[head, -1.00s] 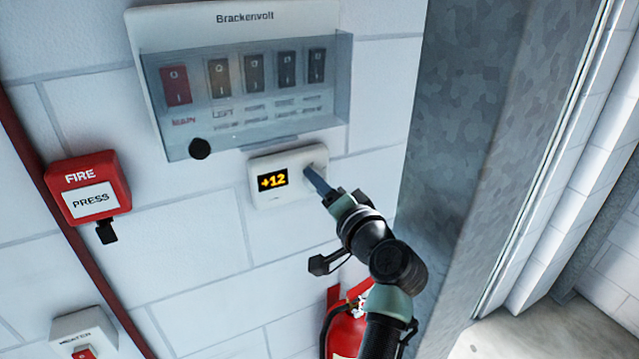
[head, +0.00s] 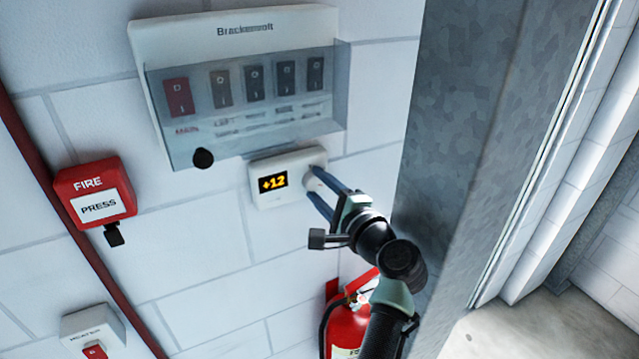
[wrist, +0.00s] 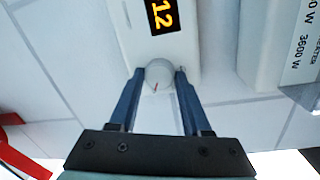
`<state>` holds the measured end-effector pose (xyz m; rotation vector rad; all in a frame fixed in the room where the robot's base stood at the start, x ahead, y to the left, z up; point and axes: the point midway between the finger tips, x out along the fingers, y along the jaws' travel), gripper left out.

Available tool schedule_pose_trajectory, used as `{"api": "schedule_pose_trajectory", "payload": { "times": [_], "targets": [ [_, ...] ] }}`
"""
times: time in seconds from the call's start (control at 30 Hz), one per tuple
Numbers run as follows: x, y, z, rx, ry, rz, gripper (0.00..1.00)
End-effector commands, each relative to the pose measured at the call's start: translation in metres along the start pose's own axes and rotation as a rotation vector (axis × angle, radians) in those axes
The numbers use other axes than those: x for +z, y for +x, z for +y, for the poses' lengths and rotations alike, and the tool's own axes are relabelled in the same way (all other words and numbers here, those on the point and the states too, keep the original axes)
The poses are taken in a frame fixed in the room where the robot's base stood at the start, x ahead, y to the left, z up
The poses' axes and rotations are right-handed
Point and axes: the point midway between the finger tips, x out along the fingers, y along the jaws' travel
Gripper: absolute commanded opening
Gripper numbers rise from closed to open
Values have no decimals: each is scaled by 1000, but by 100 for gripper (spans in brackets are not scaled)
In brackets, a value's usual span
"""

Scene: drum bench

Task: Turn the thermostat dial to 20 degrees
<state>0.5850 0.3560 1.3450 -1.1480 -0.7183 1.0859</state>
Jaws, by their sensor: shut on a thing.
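The white thermostat (head: 262,198) is on the wall below the breaker panel, and its display (head: 272,183) reads +12 in yellow. It also shows in the wrist view (wrist: 125,30), where the digits 12 are seen sideways. The round white dial (wrist: 158,78) has a small red mark. My gripper (head: 313,180) reaches the thermostat's right side from the lower right. In the wrist view my gripper (wrist: 159,76) has its two blue fingers on either side of the dial, shut on it. In the head view the fingers partly hide the dial.
The breaker panel (head: 235,28) with its clear cover (head: 250,130) and black knob (head: 203,158) is just above. A red fire button (head: 95,195) and a heater switch (head: 92,330) are at left. A red extinguisher (head: 347,325) stands below. A grey metal column (head: 460,120) is close at right.

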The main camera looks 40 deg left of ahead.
Motion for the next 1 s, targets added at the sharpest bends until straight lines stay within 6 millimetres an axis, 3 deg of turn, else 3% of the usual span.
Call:
{"api": "schedule_pose_trajectory", "payload": {
  "times": [0.67, 0.7, 0.77, 1.0],
  "targets": [
    [0, 0, 0, -2, 59, -6, 0],
    [0, 0, 0, -2, 59, -6, 54],
    [0, 0, 0, -2, 58, -6, 61],
    [0, 0, 0, -2, 58, -5, 61]
  ]
}}
